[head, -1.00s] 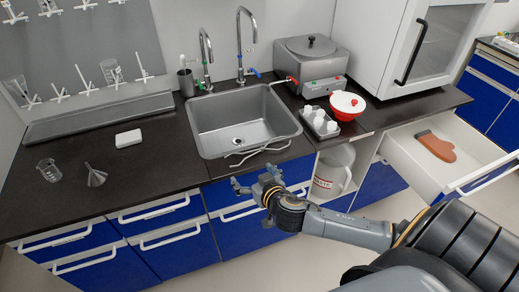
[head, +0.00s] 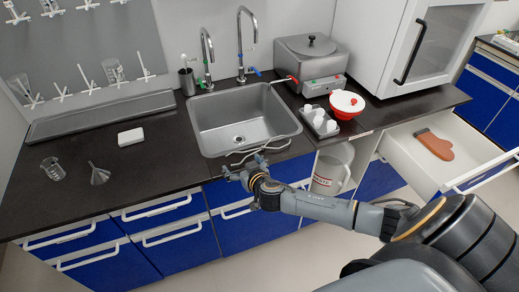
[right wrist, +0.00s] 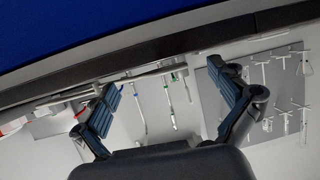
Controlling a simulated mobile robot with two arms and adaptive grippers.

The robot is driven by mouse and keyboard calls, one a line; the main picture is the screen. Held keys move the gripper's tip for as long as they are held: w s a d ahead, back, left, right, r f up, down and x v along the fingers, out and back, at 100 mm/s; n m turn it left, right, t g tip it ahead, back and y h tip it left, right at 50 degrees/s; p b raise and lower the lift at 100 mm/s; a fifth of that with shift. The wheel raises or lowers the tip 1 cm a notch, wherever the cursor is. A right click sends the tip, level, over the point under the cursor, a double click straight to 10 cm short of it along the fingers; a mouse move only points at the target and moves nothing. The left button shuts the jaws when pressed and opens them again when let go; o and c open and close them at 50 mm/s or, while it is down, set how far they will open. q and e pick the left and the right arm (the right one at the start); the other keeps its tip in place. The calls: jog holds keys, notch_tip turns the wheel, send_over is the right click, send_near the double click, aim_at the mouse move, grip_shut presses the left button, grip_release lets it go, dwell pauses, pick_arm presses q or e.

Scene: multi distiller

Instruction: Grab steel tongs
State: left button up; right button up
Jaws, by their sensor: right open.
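The steel tongs (head: 275,147) lie on the dark counter at the front edge of the sink, partly hidden behind my right gripper. My right gripper (head: 245,166) is open and empty, just in front of the counter edge by the tongs. In the right wrist view its two fingers are spread apart (right wrist: 165,80). A thin light metal shape there, which looks like the tongs (right wrist: 140,76), runs across the left finger and the gap. I cannot tell whether the gripper touches the tongs. My left gripper is not in view.
The sink (head: 245,115) is behind the tongs. An open drawer (head: 460,185) holds an orange-brown mitt (head: 434,145).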

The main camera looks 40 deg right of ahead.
jog(key=c, duration=1.3)
jog(key=shift+r, duration=0.15)
